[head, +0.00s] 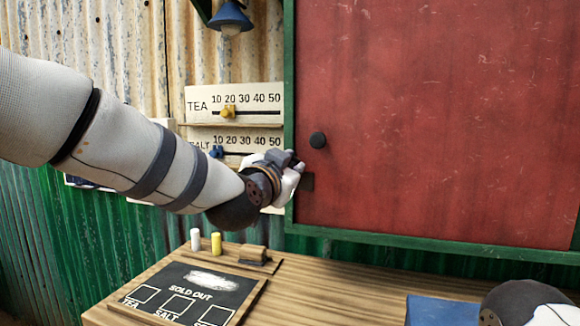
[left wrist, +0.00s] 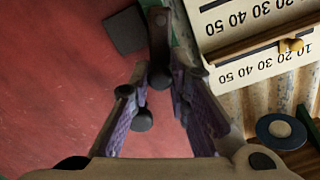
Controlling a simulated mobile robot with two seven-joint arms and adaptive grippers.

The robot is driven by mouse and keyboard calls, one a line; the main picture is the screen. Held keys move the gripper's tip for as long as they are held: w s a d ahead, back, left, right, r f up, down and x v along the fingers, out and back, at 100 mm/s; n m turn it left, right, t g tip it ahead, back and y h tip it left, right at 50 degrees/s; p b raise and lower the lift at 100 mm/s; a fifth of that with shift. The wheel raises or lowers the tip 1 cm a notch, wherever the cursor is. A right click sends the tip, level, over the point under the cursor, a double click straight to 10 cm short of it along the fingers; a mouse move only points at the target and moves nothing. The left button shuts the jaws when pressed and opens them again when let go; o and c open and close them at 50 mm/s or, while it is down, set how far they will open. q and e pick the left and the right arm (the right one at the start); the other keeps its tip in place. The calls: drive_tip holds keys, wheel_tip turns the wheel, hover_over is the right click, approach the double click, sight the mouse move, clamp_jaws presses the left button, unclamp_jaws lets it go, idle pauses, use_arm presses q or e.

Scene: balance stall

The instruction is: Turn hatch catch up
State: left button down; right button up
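The hatch is a red panel (head: 435,110) in a green frame. A round black knob (head: 317,140) sits on its left side, with a dark plate (head: 307,182) below it. My left gripper (head: 295,165) is at the hatch's left edge, below and left of the knob. In the left wrist view a dark bar-like piece, apparently the catch (left wrist: 160,50), shows at the fingertips. The fingers (left wrist: 160,85) stand apart on either side of it; whether they touch it is unclear. In the head view my gripper hides the catch. My right gripper cannot be made out.
Left of the hatch, a TEA slider scale (head: 250,97) and a SALT scale (head: 255,143) hang on corrugated metal. The wooden counter (head: 330,290) below carries a SOLD OUT board (head: 215,283), chalks, a small block and a blue object (head: 440,311). A blue lamp (head: 230,15) hangs above.

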use_arm(q)
drive_tip(key=n, duration=0.1)
drive_tip(key=a+n, duration=0.1)
drive_tip(key=n, duration=0.3)
drive_tip(key=shift+w+a+r, duration=0.2)
drive_tip(key=shift+w+a, duration=0.1)
drive_tip(key=shift+a, duration=0.1)
drive_tip(key=c, duration=1.5)
unclamp_jaws()
drive_tip(key=shift+s, duration=0.1)
drive_tip(key=v, duration=1.2)
